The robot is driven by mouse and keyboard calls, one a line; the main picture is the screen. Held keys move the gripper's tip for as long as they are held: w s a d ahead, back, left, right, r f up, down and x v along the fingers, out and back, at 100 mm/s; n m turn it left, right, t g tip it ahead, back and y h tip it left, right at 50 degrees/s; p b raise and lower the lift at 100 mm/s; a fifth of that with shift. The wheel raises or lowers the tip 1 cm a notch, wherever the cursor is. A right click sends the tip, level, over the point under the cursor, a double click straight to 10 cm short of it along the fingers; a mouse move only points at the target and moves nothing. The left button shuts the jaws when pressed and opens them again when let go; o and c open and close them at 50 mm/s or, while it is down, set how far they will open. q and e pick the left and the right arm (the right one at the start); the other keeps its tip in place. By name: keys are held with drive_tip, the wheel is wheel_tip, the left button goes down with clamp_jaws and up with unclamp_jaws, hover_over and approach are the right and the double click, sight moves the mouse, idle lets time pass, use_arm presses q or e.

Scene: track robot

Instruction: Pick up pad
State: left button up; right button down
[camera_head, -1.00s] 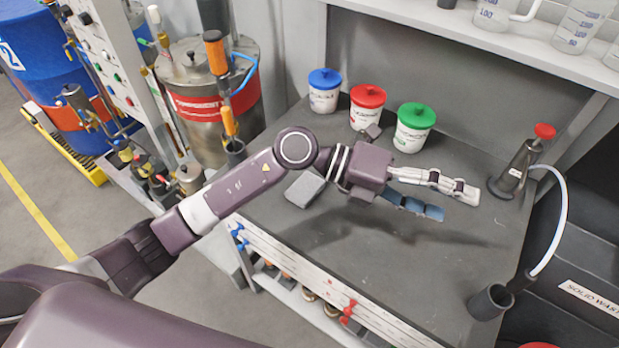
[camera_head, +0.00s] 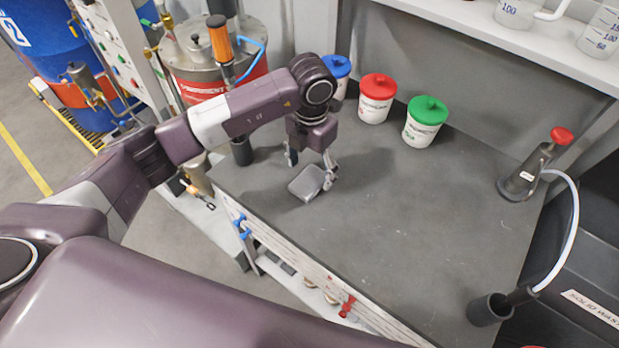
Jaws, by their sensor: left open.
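The pad (camera_head: 306,184) is a small grey block lying on the dark grey workbench (camera_head: 400,235), near its left end. My left gripper (camera_head: 311,169) points down over the pad with its fingers spread. One finger is at the pad's left back side, the other at its right side. The gripper is open, and I cannot tell whether either finger touches the pad. My right gripper does not show.
Tubs with blue (camera_head: 338,66), red (camera_head: 377,97) and green (camera_head: 425,121) lids stand along the back of the bench. A red-topped dispenser (camera_head: 526,172) with a hose is at the right. The bench's middle is clear. A shelf (camera_head: 490,40) overhangs the back.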

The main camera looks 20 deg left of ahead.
sight(311, 179)
use_arm(q)
drive_tip(key=shift+f+p, duration=0.3)
drive_tip(key=shift+f, duration=1.3)
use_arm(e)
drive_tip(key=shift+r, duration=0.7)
use_arm(q)
drive_tip(key=shift+c, duration=0.3)
drive_tip(key=c, duration=0.9)
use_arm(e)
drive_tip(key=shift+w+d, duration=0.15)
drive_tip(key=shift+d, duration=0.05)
